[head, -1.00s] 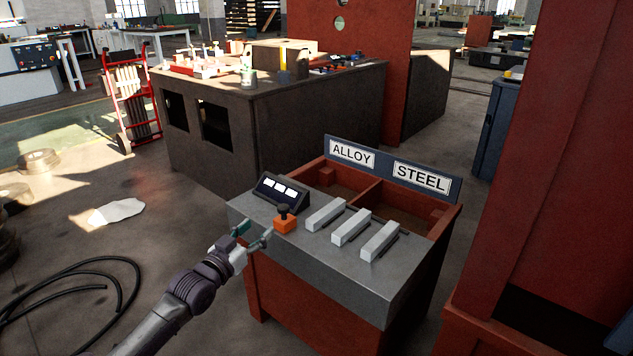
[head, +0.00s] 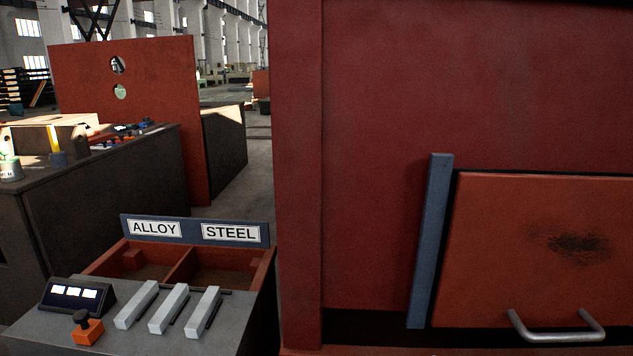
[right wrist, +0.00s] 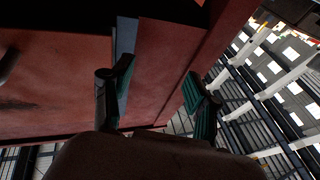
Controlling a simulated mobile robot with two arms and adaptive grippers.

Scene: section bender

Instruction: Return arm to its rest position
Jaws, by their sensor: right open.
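My right gripper (right wrist: 157,92) shows in the right wrist view. Its two green-padded fingers stand well apart, with nothing between them. Past the fingers is the red machine panel (right wrist: 60,80) with a blue strip (right wrist: 125,40); I cannot tell how near they are. Neither arm shows in the head view, and my left gripper is in no current frame.
A red machine (head: 370,100) with a handled door (head: 530,240) fills the right. A dark bench (head: 100,190) stands left.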

